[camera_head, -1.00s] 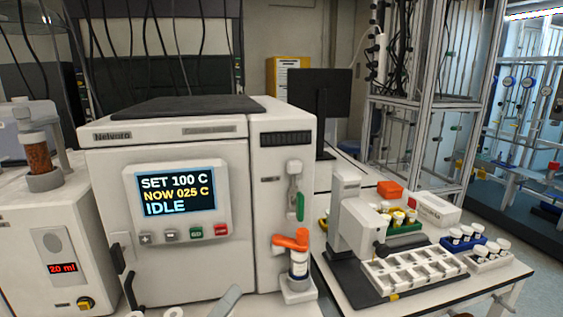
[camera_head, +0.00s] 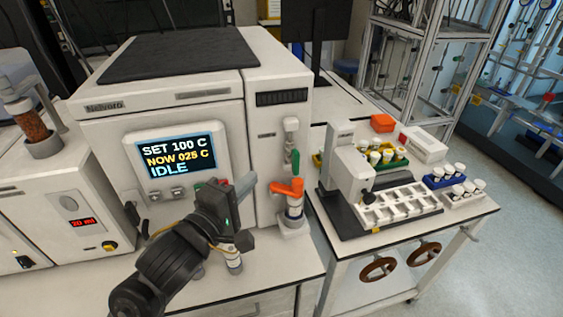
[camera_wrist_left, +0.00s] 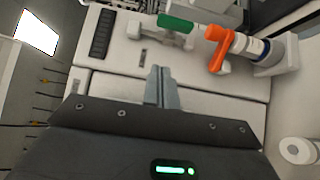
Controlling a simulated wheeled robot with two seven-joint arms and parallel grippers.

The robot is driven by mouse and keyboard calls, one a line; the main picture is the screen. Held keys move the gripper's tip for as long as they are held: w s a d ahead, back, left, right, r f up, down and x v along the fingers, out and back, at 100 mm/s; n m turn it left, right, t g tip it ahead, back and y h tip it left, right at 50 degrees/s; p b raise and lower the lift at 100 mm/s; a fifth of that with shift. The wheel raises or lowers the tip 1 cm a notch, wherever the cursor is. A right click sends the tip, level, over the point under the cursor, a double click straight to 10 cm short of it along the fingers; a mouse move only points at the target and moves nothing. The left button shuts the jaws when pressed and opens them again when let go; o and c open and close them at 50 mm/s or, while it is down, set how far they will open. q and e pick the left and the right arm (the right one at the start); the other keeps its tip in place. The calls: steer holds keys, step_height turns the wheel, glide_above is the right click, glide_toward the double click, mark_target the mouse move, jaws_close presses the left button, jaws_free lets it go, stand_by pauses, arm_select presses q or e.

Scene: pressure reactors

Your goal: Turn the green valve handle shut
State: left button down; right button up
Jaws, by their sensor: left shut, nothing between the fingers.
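The green valve handle (camera_head: 296,162) hangs roughly upright from a pale fitting on the right front panel of the white reactor. It also shows at the top of the left wrist view (camera_wrist_left: 176,22), lying lengthwise across the picture. My left gripper (camera_head: 247,184) is in front of the reactor, left of the handle and apart from it. In the left wrist view its fingers (camera_wrist_left: 161,77) are together and empty, pointing toward the panel below the green handle. My right gripper is in neither view.
An orange valve handle (camera_head: 288,188) sits on a bottle-like fitting just below the green one. It also shows in the left wrist view (camera_wrist_left: 217,48). A display panel (camera_head: 176,160) reads IDLE. A white vial rack (camera_head: 402,207) stands on the right bench.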

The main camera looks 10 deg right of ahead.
mark_target(295, 161)
arm_select(q)
steer(key=w+d, duration=0.1)
steer(key=d, duration=0.1)
steer(key=w+d, duration=0.2)
steer(key=w+d+p, duration=0.1)
steer(key=d, duration=0.2)
steer(key=shift+w, duration=0.3)
steer(key=shift+d, duration=0.5)
